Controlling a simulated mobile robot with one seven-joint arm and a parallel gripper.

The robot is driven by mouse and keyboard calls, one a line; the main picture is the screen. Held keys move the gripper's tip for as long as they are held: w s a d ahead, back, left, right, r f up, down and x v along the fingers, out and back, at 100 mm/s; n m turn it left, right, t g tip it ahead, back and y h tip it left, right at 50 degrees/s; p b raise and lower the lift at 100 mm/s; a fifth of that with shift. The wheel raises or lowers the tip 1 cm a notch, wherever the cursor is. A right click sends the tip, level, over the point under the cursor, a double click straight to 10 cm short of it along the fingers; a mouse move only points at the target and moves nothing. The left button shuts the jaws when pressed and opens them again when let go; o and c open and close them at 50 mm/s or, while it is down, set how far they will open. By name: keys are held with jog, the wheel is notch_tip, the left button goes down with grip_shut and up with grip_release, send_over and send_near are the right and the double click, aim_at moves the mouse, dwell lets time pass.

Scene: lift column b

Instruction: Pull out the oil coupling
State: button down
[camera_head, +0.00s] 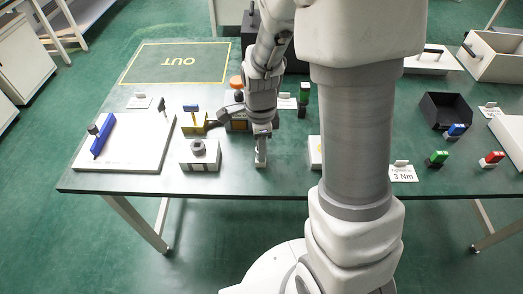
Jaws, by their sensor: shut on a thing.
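My gripper (262,136) points down near the front edge of the green table, left of my column. It is shut on a small pale grey piece (261,158), which stands at the table surface. This piece may be the oil coupling, but it is too small to tell for sure. The fingers and wrist hide its upper part. I cannot tell whether it is seated in something or free. A white block with a grey round top (199,149) stands left of my gripper, apart from it.
A white board with a blue bar (104,141) lies at the left. A yellow fixture (194,122) stands behind the white block. A yellow-outlined OUT area (180,62) is empty at the back left. A black bin (445,110) and small coloured-handled parts are at the right.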

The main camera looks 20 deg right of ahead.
jog(key=shift+r, duration=0.35)
jog(key=shift+r+p, duration=3.35)
jog(key=shift+r, duration=0.2)
